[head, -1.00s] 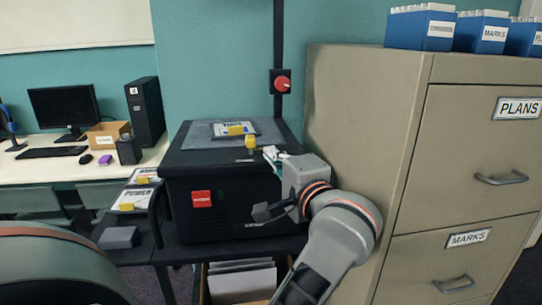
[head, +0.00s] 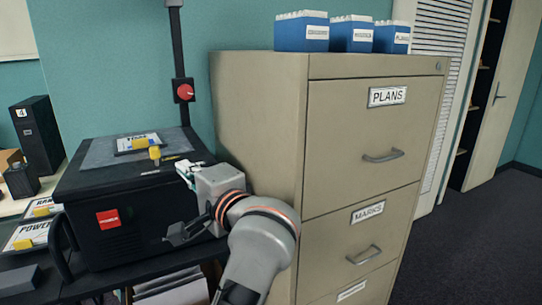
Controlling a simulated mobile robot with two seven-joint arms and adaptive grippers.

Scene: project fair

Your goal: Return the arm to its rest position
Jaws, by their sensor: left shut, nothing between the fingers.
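My left arm (head: 262,245) comes up from the bottom of the head view, bent at a grey joint with orange rings. My left gripper (head: 179,233) is at its end, pointing left, shut and empty. It shows in front of the right part of a black box-shaped machine (head: 150,215); I cannot tell whether it touches it. A small white and green part shows just above the gripper body, and I cannot tell what it belongs to. My right gripper is out of view.
A beige filing cabinet (head: 258,110) stands close to the right of my arm, with blue boxes (head: 302,37) on top. A yellow piece (head: 154,153) sits on the machine. Open floor (head: 480,240) lies at the right.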

